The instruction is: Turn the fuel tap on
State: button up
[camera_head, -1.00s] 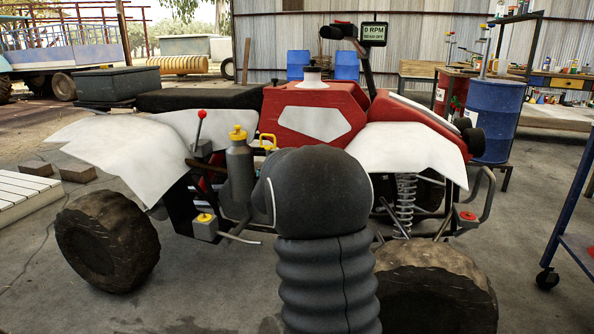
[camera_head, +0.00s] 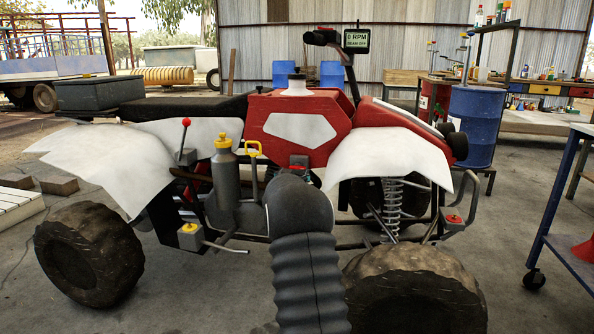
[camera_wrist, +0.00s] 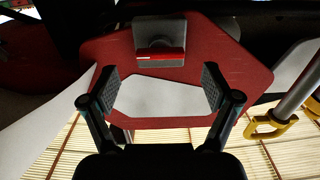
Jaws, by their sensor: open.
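A grey block with a red bar-shaped lever, which looks like the fuel tap (camera_wrist: 160,52), is at the top middle of the wrist view. Its lever lies level across that picture. In the head view the tap (camera_head: 298,163) shows small, under the red tank (camera_head: 297,128) and just above my dark arm. My gripper (camera_wrist: 158,88) is open and empty in the wrist view. The tap appears between and beyond its fingertips, with no contact visible. The head view does not show my fingers; my arm hides them.
A yellow-handled rod (camera_head: 254,150) and a grey bottle with a yellow cap (camera_head: 224,175) stand left of my arm. The yellow handle is also right of my fingers in the wrist view (camera_wrist: 270,125). A white front fender (camera_head: 385,158) and spring are to the right.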

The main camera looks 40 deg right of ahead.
aim_at(297, 168)
jog(key=shift+x, duration=2.15)
jog(key=shift+c, duration=0.2)
jog(key=c, duration=1.1)
